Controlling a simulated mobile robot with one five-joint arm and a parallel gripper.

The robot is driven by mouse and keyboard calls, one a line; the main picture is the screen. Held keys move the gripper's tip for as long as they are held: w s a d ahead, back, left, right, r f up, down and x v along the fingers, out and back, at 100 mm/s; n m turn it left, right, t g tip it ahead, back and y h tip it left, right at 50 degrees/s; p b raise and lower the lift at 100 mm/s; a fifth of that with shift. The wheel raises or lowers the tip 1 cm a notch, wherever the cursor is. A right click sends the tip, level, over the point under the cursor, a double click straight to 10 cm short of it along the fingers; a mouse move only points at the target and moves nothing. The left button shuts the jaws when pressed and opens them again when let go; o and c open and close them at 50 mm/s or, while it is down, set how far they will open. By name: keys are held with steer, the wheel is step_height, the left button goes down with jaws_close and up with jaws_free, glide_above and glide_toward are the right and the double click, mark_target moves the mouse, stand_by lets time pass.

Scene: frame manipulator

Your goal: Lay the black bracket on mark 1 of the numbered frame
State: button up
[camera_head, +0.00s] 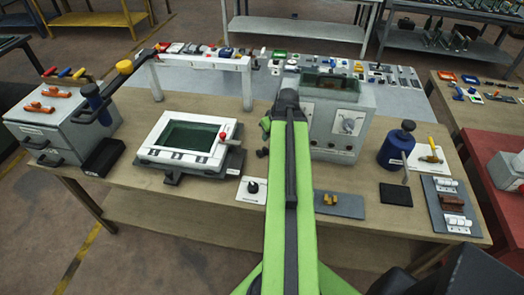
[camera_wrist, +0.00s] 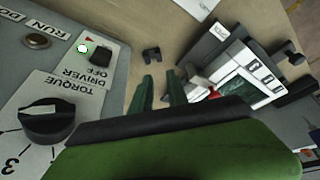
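A small black bracket (camera_wrist: 152,55) with two upright lugs lies on the wooden bench in the wrist view, just beyond my fingertips. A small dark shape beside my arm in the head view (camera_head: 262,153) may be the same bracket. The white frame (camera_head: 189,138) with a dark green opening stands left of my arm; it also shows at right in the wrist view (camera_wrist: 243,75). Its front rim bears several dark labels, too small to read, so I cannot tell mark 1. My gripper (camera_wrist: 160,84) is open, with nothing visible between its fingers.
A grey control box (camera_head: 338,118) with a torque knob (camera_wrist: 55,120) stands close on the bracket's other side. A red knob (camera_head: 222,136) rises at the frame's right edge. A white plate with a black knob (camera_head: 252,188) lies in front.

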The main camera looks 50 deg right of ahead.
steer(key=b, duration=1.1)
glide_toward(259, 152)
steer(key=f, duration=0.3)
steer(key=shift+w+d, duration=0.15)
steer(key=shift+d, duration=0.1)
steer(key=shift+w+f+b, duration=0.2)
steer(key=shift+f+b, duration=0.15)
steer(key=shift+w+r, duration=0.1)
steer(key=b+x, duration=0.4)
steer(key=x, duration=0.1)
steer(key=shift+w+d+b, duration=0.1)
steer(key=shift+w+b, duration=0.15)
steer(key=shift+b, duration=0.05)
steer(key=shift+r, duration=0.15)
jaws_close()
